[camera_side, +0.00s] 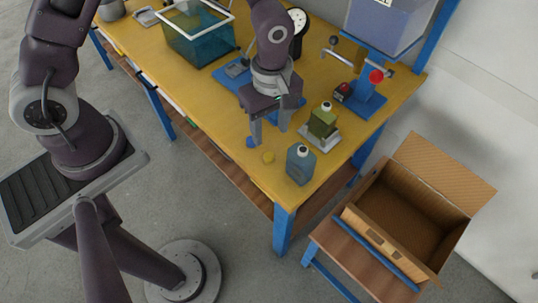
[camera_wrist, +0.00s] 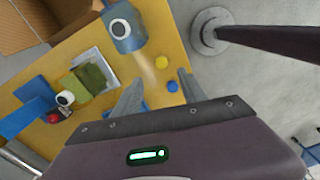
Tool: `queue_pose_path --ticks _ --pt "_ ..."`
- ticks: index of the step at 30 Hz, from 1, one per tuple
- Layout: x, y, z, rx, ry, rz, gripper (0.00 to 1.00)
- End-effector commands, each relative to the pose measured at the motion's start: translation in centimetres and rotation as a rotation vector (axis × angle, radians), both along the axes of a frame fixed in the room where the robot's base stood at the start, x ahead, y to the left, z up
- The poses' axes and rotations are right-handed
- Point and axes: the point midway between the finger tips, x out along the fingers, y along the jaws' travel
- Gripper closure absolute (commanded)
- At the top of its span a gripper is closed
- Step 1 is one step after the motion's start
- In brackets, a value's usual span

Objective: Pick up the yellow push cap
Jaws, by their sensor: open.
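The yellow push cap (camera_side: 268,157) is a small round disc lying on the yellow table top near its front edge. It also shows in the wrist view (camera_wrist: 161,62), beyond my fingertips. A small blue cap (camera_side: 250,141) lies close to it, and in the wrist view the blue cap (camera_wrist: 172,86) is nearer my right-hand finger. My gripper (camera_side: 269,143) is open and empty, fingers pointing down over the table. In the wrist view my gripper (camera_wrist: 160,77) has its fingers spread wide, with the yellow cap just ahead of the gap. The yellow cap is not touched.
A blue-grey bottle (camera_side: 300,164) stands right of the yellow cap. An olive container (camera_side: 322,122) sits on a pale plate behind it. A blue fixture (camera_side: 360,98) with a red knob is further back. An open cardboard box (camera_side: 415,210) stands right of the table.

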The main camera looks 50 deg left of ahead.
Motion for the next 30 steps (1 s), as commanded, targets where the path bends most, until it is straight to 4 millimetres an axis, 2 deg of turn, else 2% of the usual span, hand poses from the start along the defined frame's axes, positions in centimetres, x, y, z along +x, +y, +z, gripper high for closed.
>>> queue_pose_path --ticks 13,16,21,22,27,29,30 --pt "-0.5 -0.1 -7.4 0.003 0.020 0.043 0.51" --pt "-0.5 -0.1 -8.2 0.001 0.017 0.043 0.51" --pt "-0.4 -0.1 -8.2 0.001 0.016 0.043 0.51" --pt "-0.4 -0.1 -8.2 0.001 0.016 0.043 0.53" --pt "-0.4 -0.1 -8.2 0.002 0.016 0.043 0.86" --pt "-0.4 -0.1 -8.2 0.002 0.016 0.043 0.98" --pt "-0.4 -0.1 -8.2 0.002 0.016 0.043 1.00"
